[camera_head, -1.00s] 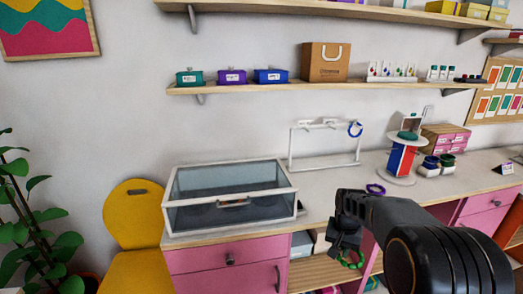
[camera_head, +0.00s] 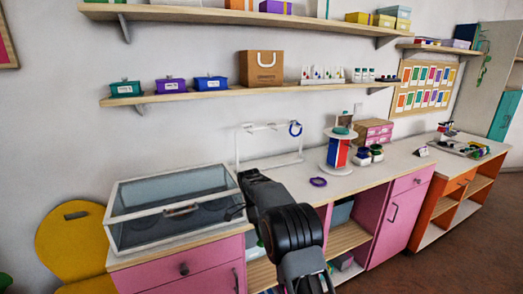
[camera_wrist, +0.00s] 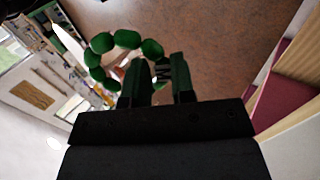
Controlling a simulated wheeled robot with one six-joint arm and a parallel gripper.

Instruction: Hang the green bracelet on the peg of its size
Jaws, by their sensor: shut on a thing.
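The green bracelet (camera_wrist: 126,40), a loop of chunky green beads, hangs in my gripper (camera_wrist: 158,75) in the wrist view. The fingers are shut on one part of the loop, and the rest curves to the left beyond the fingertips. In the head view my gripper (camera_head: 251,182) is in front of the counter, right of the glass case, and the green bracelet is hidden behind my arm. The white peg rack (camera_head: 238,150) stands at the back of the counter. A blue bracelet (camera_head: 295,128) hangs at its right end; peg sizes are too small to tell.
A purple bracelet (camera_head: 318,182) lies on the counter (camera_head: 350,180). The glass case (camera_head: 175,205) is at the left. Shelves (camera_head: 240,92) run above the rack.

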